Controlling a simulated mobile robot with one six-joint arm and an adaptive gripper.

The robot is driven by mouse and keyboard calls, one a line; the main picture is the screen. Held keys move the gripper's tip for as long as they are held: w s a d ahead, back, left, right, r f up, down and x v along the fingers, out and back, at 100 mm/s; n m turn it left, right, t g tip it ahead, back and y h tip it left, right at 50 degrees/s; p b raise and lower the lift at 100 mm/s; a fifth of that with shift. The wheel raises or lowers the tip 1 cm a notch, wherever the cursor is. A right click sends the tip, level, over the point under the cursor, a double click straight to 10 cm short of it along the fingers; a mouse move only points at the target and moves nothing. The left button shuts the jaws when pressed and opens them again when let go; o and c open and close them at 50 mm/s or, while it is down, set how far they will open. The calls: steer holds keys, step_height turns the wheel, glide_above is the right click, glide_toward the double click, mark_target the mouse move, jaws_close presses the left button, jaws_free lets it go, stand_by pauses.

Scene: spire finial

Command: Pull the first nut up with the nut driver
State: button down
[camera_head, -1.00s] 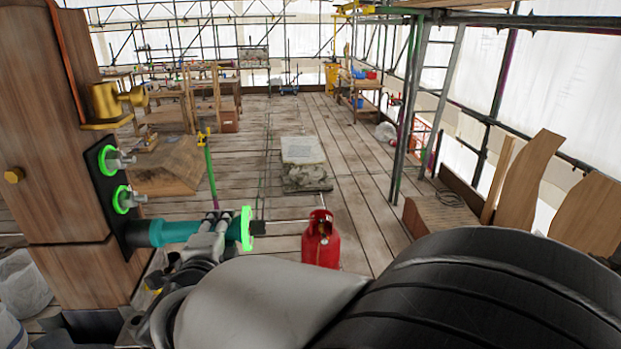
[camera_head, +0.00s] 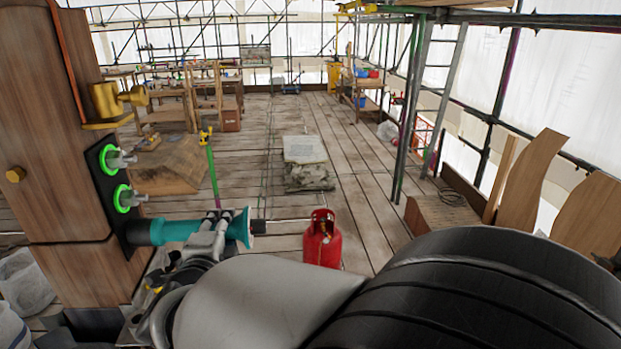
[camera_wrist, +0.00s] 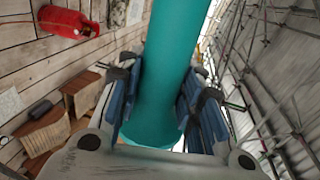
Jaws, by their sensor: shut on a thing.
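The nut driver (camera_head: 180,232) is a teal cylinder with a black left end and a flared right end, lying about level in the head view. Its black left end meets the lower part of a black plate (camera_head: 112,222) on the wooden post; a nut there is hidden. Two bolts with nuts, an upper one (camera_head: 110,158) and a middle one (camera_head: 128,198), stick out of the plate with bright green rings. My gripper (camera_head: 222,228) is shut around the driver near its right end. In the wrist view the driver (camera_wrist: 170,60) passes between both blue-padded fingers.
The wooden post (camera_head: 50,130) stands at left with a brass fitting (camera_head: 115,100). A red gas bottle (camera_head: 322,240) stands on the plank floor right of the driver. Scaffolding and a ladder (camera_head: 443,90) are at right. The middle floor is clear beyond a stone slab (camera_head: 305,150).

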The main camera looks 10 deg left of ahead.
mark_target(257, 229)
steer(key=shift+a+r, duration=0.25)
steer(key=shift+r, duration=0.05)
steer(key=shift+w+d+f+b, duration=0.1)
steer(key=shift+d+f+b, duration=0.1)
steer(key=shift+d+b, duration=0.45)
steer(key=shift+w+d+b, duration=0.25)
steer(key=shift+d+b, duration=0.2)
steer(key=shift+d, duration=0.55)
steer(key=shift+w+d+b, duration=0.2)
steer(key=shift+d+b, duration=0.25)
steer(key=shift+d, duration=0.5)
steer(key=shift+w+d+b, duration=0.25)
steer(key=shift+d+b, duration=0.2)
steer(key=shift+d, duration=0.55)
